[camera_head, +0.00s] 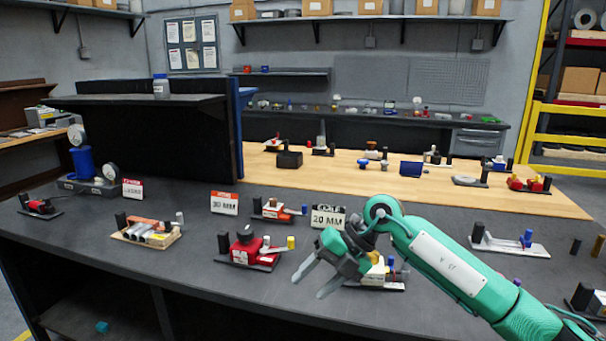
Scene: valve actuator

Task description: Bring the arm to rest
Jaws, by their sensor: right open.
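My right gripper (318,276) is at the end of a green arm that comes in from the lower right. Its two grey fingers are apart and empty, pointing down and left above the dark table (190,268). A red valve actuator (247,250) on a dark base stands just left of the fingers, apart from them as far as I can see. A device with a yellow part (378,273) is partly hidden behind the gripper and forearm. My left gripper does not show.
Signs reading 30 MM (225,203) and 20 MM (328,217) stand behind the red actuator. A white-based device (510,245) is right of my arm. The table's front left is clear.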

